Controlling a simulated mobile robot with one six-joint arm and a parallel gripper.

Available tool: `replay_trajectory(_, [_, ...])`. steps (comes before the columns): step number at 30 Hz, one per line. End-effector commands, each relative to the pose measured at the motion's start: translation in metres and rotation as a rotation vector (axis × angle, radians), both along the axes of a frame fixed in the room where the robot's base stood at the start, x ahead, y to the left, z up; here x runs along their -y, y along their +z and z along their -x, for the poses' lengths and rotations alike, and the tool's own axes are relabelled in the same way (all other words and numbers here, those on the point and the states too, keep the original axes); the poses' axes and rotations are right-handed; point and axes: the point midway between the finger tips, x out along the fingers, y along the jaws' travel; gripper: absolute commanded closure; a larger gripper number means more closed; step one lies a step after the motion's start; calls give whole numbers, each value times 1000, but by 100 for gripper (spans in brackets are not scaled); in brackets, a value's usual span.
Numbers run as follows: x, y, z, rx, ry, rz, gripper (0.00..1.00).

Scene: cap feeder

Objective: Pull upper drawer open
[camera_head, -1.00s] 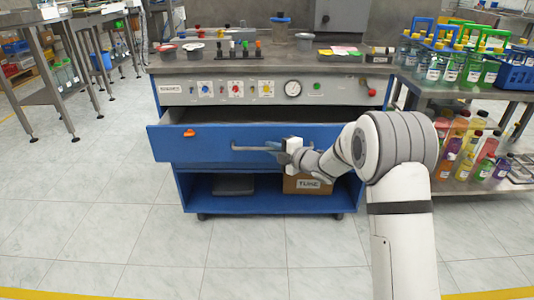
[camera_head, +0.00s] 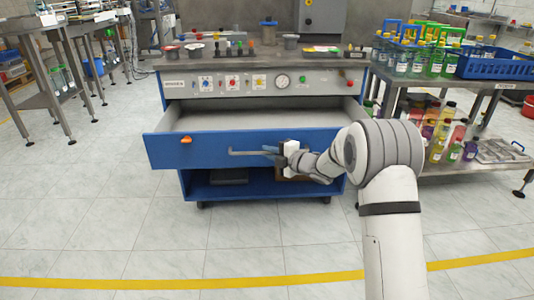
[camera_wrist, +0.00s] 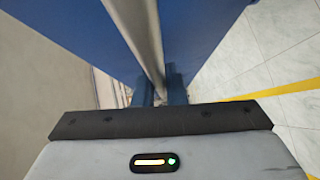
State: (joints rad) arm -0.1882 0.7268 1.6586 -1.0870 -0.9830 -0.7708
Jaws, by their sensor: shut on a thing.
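The upper drawer has a blue front (camera_head: 205,151) with an orange latch (camera_head: 186,140) at its left and a long grey bar handle (camera_head: 245,153). The drawer stands well out from the workbench, and its light grey inside (camera_head: 260,117) shows and looks empty. My gripper (camera_head: 272,152) is shut on the right part of the handle. In the wrist view the handle (camera_wrist: 142,30) runs down between the blue fingers of my gripper (camera_wrist: 160,92), with the blue drawer front (camera_wrist: 80,25) beside it. The fingertips' exact contact with the bar is partly hidden.
The workbench panel (camera_head: 230,84) with buttons and a gauge is above the drawer. A blue open shelf (camera_head: 250,186) is below. A side table with bottles (camera_head: 435,66) stands at the right. The tiled floor in front is clear, with a yellow line (camera_head: 180,283) across it.

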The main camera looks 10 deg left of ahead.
Motion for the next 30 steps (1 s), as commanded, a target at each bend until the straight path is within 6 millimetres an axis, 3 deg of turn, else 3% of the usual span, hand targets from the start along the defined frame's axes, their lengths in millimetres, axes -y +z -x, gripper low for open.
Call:
replay_trajectory(8, [-2, -1, 1, -1, 4, 1, 100])
replay_trajectory(9, [-2, -1, 1, -1, 4, 1, 88])
replay_trajectory(17, [-1, 0, 1, -1, 2, 0, 67])
replay_trajectory(25, [1, 1, 2, -1, 1, 1, 67])
replay_trajectory(30, [20, 7, 13, -1, 0, 1, 67])
